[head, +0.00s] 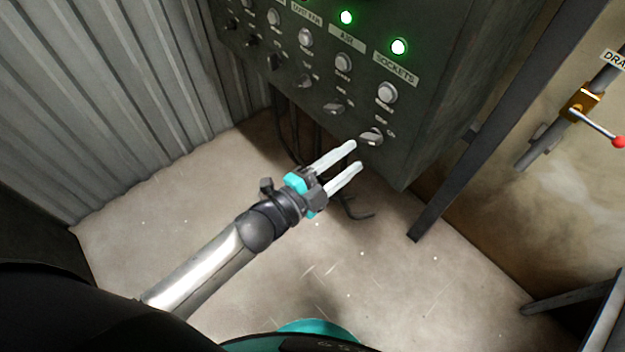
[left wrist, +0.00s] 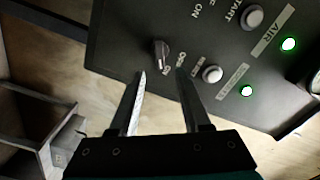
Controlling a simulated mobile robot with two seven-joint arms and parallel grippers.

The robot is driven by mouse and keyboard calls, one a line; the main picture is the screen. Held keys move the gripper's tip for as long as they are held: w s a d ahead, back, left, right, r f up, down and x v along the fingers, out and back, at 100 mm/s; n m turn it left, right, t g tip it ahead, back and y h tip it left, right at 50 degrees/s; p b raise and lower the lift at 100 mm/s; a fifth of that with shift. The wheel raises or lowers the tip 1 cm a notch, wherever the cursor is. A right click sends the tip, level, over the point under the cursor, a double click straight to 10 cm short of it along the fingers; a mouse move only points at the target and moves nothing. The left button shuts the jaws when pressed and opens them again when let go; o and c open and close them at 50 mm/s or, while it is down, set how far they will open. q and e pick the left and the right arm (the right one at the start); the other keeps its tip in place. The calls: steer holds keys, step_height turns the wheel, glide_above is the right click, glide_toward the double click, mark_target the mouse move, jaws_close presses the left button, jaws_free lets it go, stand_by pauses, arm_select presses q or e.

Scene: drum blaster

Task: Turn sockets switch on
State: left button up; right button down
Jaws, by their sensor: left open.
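The sockets switch is a grey rotary knob (head: 371,136) at the bottom of the right-hand column on the dark panel, with small position labels above it. Above it are a round button (head: 386,92), the SOCKETS label (head: 395,70) and a green lamp (head: 398,46), which is lit. My left gripper (head: 356,156) is open and empty, its fingertips just below and left of the knob. In the left wrist view the knob (left wrist: 161,53) shows between and just beyond the two fingertips (left wrist: 162,74), apparently untouched. I cannot tell its exact setting. My right gripper is not in view.
The control panel (head: 430,120) has more columns of buttons and knobs to the left, including AIR with a lit green lamp (head: 346,17). Dark cables hang below it. A dark metal post (head: 465,165) and a pipe with a red-tipped valve lever (head: 600,130) are at right.

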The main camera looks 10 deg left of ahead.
arm_select(q)
steer(key=v, duration=0.9)
steer(key=shift+p, duration=0.4)
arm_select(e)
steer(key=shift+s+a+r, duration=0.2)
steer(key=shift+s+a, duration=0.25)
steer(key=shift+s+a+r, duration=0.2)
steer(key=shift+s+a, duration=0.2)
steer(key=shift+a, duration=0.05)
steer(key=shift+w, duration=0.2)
